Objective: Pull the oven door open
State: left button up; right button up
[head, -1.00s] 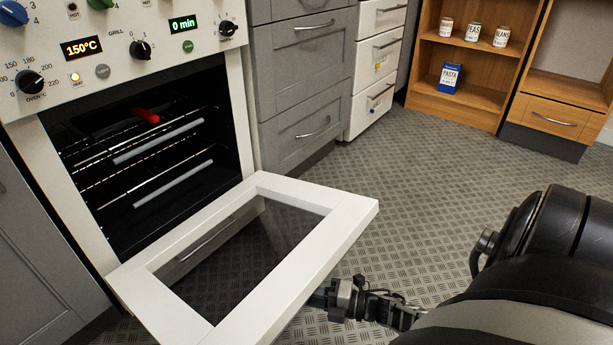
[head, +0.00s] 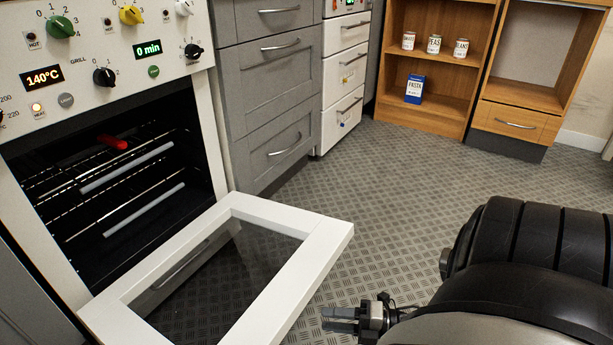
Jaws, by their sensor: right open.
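The oven (head: 108,80) stands at the left, with its dark cavity and wire racks showing. Its white-framed glass door (head: 318,258) is folded down, hanging out into the room at about level. A red item (head: 112,142) sits inside on the upper rack. My right gripper (head: 325,320) is open and empty, just right of the door's outer edge and apart from it, with its fingers pointing left toward the door. My left gripper is not in view.
Grey drawers (head: 270,95) and a white drawer unit (head: 344,80) stand right of the oven. A wooden shelf (head: 425,100) with cans and a blue pasta box (head: 415,90) is at the back. The patterned floor (head: 400,190) between is clear.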

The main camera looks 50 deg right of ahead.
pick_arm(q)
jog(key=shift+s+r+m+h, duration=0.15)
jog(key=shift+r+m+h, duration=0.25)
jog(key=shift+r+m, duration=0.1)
pick_arm(e)
jog(key=v, duration=0.5)
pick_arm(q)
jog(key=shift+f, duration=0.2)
pick_arm(e)
jog(key=shift+f, duration=0.1)
